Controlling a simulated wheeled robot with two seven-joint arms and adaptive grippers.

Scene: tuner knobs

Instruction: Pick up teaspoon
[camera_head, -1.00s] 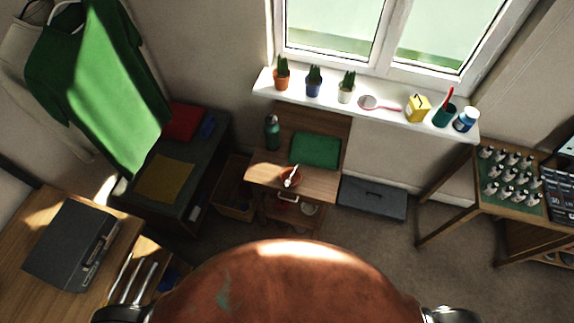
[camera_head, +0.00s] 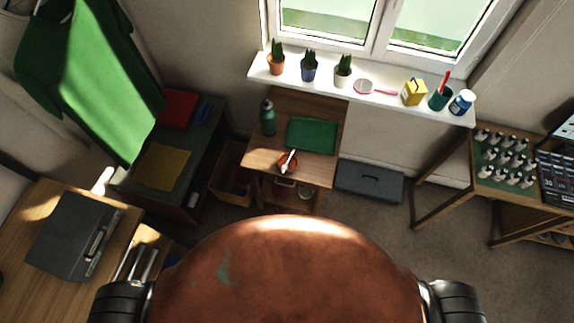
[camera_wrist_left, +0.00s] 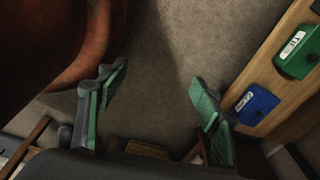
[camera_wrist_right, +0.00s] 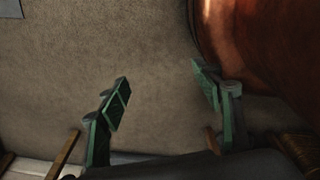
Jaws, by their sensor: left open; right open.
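A thin pale spoon-like object (camera_head: 290,156), which may be the teaspoon, leans in a small orange-red bowl (camera_head: 283,166) on the small wooden desk (camera_head: 260,158) below the window. Long silver utensils (camera_head: 146,266) also lie in an open drawer or tray at the lower left; I cannot tell their kind. My left gripper (camera_wrist_left: 157,78) is open and empty in the left wrist view, above carpet. My right gripper (camera_wrist_right: 160,76) is open and empty in the right wrist view, also above carpet. Neither gripper's fingers show in the head view, and both are far from the desk.
A green mat (camera_head: 312,134) and a bottle (camera_head: 267,117) stand on the desk. A grey case (camera_head: 368,181) lies on the floor to its right. A wooden table with a grey box (camera_head: 72,236) is at left, a table with several small bottles (camera_head: 506,158) at right. Carpet between is clear.

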